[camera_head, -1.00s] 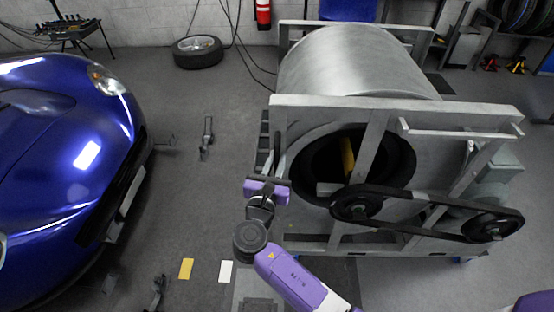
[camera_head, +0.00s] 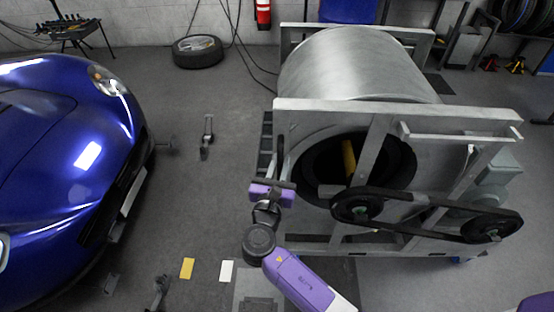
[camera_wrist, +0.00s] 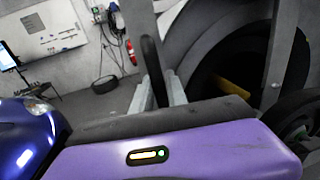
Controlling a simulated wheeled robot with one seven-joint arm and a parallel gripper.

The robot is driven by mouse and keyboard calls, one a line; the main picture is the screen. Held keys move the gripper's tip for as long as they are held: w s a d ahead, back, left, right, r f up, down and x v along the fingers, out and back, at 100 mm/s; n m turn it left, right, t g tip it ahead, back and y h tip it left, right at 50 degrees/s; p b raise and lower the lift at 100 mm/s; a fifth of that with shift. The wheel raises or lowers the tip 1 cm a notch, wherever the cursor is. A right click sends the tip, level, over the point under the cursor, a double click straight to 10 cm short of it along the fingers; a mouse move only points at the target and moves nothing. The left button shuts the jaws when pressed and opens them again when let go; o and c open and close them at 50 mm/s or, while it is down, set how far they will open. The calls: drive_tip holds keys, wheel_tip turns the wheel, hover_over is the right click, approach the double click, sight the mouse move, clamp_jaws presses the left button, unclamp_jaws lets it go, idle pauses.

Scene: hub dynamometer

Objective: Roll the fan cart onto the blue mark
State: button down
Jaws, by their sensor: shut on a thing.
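The fan cart (camera_head: 400,112) is a large grey metal frame with a silver drum, a dark round opening and a black belt over two pulleys. It stands right of centre in the head view and fills the right of the wrist view (camera_wrist: 283,45). My gripper (camera_head: 273,180) is at the cart's near left corner, shut on its upright handle (camera_head: 281,155).
A blue car (camera_head: 70,140) stands at the left. A yellow mark (camera_head: 187,268) and a white mark (camera_head: 226,271) lie on the floor left of my arm. A loose wheel (camera_head: 198,51) lies by the back wall. Floor between car and cart is mostly clear.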

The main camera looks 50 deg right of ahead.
drive_tip(key=shift+s+d+f+m+g, duration=0.1)
drive_tip(key=shift+s+d+m+g, duration=0.3)
drive_tip(key=shift+s+d, duration=0.45)
drive_tip(key=c, duration=1.4)
unclamp_jaws()
drive_tip(key=shift+a, duration=0.15)
drive_tip(key=shift+o, duration=0.2)
drive_tip(key=shift+w+a, duration=0.1)
drive_tip(key=shift+w+a+r+n, duration=0.2)
drive_tip(key=shift+w+a+n, duration=0.1)
drive_tip(key=shift+a, duration=0.05)
drive_tip(key=shift+s+d+f, duration=0.1)
drive_tip(key=shift+s, duration=0.1)
drive_tip(key=v, duration=0.7)
drive_tip(key=shift+a+b, duration=0.35)
